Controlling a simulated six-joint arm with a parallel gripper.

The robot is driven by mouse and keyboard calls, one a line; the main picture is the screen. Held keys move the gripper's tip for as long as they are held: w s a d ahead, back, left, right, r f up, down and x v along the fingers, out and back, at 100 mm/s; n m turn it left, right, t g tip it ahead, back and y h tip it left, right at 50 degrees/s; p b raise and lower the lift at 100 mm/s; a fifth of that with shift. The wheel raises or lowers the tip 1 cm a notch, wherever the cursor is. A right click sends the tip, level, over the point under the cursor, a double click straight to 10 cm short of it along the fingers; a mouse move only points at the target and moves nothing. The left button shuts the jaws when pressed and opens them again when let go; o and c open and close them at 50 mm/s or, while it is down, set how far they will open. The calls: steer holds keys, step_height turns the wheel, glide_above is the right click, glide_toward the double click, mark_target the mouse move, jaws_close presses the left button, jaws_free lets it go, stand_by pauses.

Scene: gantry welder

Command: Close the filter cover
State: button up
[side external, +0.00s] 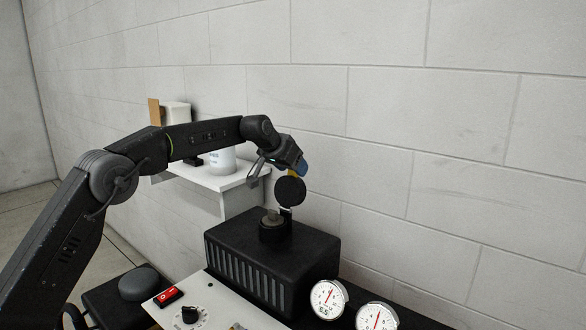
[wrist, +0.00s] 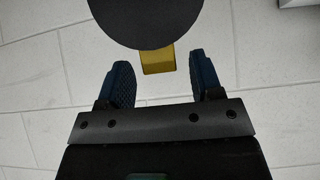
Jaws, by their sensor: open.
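The filter cover is a round black disc (side external: 290,192) that stands raised, roughly upright, above the black filter housing (side external: 270,233). In the wrist view the cover (wrist: 145,18) fills the top middle, and its yellow tab (wrist: 158,61) points toward me. My gripper (side external: 300,170) is at the top of the cover, beside the tab. In the wrist view my gripper (wrist: 160,72) is open, with one blue finger on each side of the tab. I see gaps between the fingers and the tab. The lower side of the cover is out of the wrist view.
The housing stands on a black ribbed box (side external: 265,262) close to the block wall. A white shelf (side external: 215,177) with a white container (side external: 222,160) is behind my arm. Two round gauges (side external: 329,299) (side external: 377,318) and a panel with a red switch (side external: 168,296) are in front.

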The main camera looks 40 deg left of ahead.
steer(key=shift+w+f, duration=0.35)
jaws_close()
stand_by(0.4)
